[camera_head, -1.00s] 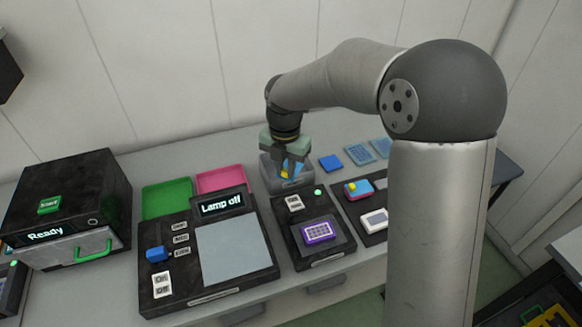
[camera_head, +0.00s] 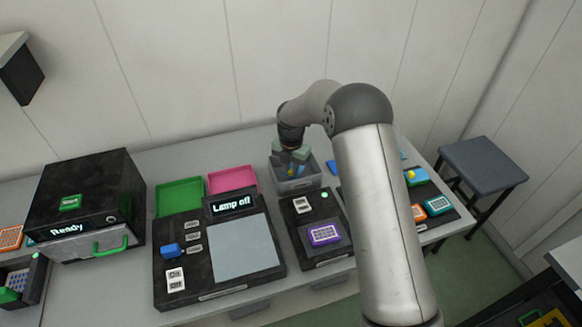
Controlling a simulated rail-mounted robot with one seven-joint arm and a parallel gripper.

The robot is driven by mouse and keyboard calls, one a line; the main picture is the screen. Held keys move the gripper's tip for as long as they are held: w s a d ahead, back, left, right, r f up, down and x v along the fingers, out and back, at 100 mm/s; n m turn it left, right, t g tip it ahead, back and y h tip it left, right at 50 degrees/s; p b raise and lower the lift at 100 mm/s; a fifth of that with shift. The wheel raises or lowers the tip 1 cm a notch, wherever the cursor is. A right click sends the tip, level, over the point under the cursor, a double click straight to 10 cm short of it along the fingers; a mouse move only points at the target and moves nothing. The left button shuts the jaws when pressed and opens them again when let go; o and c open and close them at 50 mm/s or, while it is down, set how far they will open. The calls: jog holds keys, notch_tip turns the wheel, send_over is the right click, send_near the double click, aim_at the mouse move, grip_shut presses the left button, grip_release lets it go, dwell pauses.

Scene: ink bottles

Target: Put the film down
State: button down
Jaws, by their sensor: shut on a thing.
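My gripper (camera_head: 292,172) is at the grey open bin (camera_head: 301,184) at the back of the table, its fingers pointing down at the bin's mouth. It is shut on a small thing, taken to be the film. The fingers and the dark bin hide most of it, and a small blue and yellow patch shows there. I cannot tell whether the film touches the bin.
A green tray (camera_head: 180,194) and a pink tray (camera_head: 232,180) lie left of the bin. In front are a lamp panel (camera_head: 243,247) reading "Lamp off" and a black unit with a purple plate (camera_head: 324,234). A black box (camera_head: 92,199) reads "Ready". My arm hides some table; a stool (camera_head: 483,165) stands right.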

aim_at(291, 171)
jog(key=shift+f+b, duration=0.6)
jog(key=shift+f, duration=0.3)
jog(key=c, duration=1.3)
grip_release()
jog(key=shift+r, duration=0.1)
jog(key=shift+c, duration=0.2)
jog(key=shift+r+p, duration=0.45)
notch_tip(291, 171, up, 12)
jog(key=b, duration=0.2)
jog(key=shift+r, duration=0.2)
